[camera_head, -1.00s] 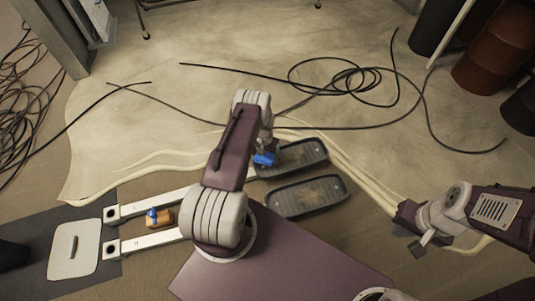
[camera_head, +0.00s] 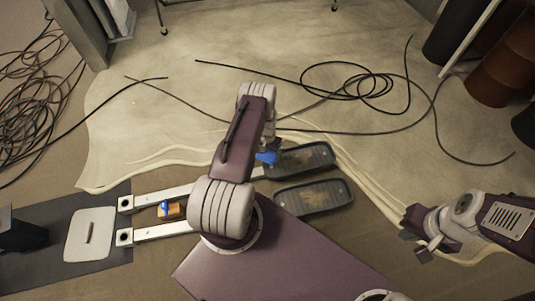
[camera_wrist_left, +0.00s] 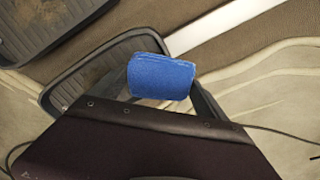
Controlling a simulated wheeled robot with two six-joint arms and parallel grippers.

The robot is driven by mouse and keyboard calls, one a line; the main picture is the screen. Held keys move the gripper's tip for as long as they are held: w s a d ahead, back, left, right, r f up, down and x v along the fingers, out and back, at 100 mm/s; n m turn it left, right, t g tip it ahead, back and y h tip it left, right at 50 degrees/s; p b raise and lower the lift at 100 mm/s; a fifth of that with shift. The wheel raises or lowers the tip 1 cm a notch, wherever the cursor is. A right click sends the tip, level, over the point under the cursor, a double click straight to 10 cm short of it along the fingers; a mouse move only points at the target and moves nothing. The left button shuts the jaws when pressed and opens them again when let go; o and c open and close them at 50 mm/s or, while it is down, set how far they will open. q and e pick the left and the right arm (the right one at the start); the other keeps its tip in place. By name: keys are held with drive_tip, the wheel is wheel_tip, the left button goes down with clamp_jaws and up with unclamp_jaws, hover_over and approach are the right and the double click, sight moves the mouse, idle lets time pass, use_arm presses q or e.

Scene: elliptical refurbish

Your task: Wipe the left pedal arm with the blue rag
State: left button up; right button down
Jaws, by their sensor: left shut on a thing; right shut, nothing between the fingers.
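My left gripper (camera_head: 270,151) is shut on the blue rag (camera_head: 267,158). In the left wrist view the rag (camera_wrist_left: 162,77) is a folded blue pad between the fingers, and it overlaps the near dark pedal (camera_wrist_left: 75,88) in the picture. A pale pedal arm (camera_head: 160,199) runs from the left toward the rag and the upper pedal (camera_head: 302,157). A second pale arm (camera_head: 150,232) runs below it, partly hidden by my left arm. Whether the rag touches an arm cannot be told. My right gripper (camera_head: 424,250) is shut and empty at the right.
The lower dark pedal (camera_head: 312,196) lies beside the upper one. A small orange-brown item (camera_head: 172,211) with blue on it sits between the arms. Black cables (camera_head: 350,85) coil on the pale sheet (camera_head: 230,110). Drums (camera_head: 505,65) stand at the upper right.

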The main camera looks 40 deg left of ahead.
use_arm(q)
drive_tip(key=shift+r+p, duration=0.4)
drive_tip(key=shift+r, duration=0.6)
wheel_tip(320, 180, up, 3)
drive_tip(key=p, duration=0.2)
drive_tip(key=shift+p, duration=0.3)
drive_tip(key=shift+s, duration=0.1)
